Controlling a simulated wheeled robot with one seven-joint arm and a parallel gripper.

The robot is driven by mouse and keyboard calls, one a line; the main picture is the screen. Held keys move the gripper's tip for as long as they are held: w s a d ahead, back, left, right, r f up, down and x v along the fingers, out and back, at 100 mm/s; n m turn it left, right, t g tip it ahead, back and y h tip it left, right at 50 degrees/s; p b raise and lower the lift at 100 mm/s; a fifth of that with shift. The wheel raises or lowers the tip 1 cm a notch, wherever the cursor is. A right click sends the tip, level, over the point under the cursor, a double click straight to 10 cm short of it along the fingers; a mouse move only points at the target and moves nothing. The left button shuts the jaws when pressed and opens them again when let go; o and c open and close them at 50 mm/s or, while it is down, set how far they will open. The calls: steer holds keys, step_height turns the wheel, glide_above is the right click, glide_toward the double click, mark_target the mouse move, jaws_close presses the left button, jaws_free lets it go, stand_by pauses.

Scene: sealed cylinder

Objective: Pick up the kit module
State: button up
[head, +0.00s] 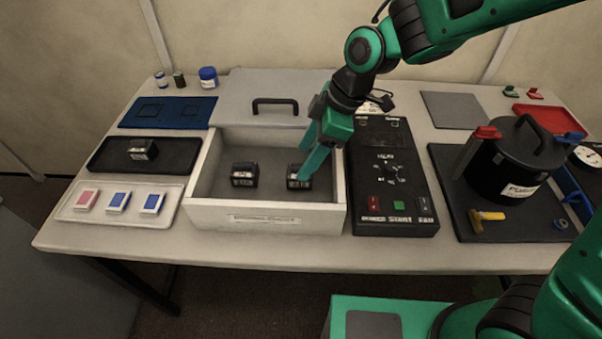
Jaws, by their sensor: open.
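Two small dark modules with pale labels stand in the open grey box (265,216): a left module (244,174) and a right module (294,181). A third similar module (142,150) lies on the black tray at the left. Which one is the kit module I cannot tell from the labels. My gripper (304,172) reaches down into the box at the right module, with its green fingers open. The fingers cover part of that module's top and right side. Whether they touch it I cannot tell.
The box's lid (230,95) with a black handle lies behind it. A black control panel (388,165) stands close on the right, and a black pot (505,165) beyond. A white tray (175,197) with coloured packs is at the left. The box walls stand close around my gripper.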

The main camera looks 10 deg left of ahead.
mark_target(301, 165)
steer(key=shift+x, duration=2.65)
steer(key=shift+w+d, duration=0.15)
steer(key=c, duration=1.2)
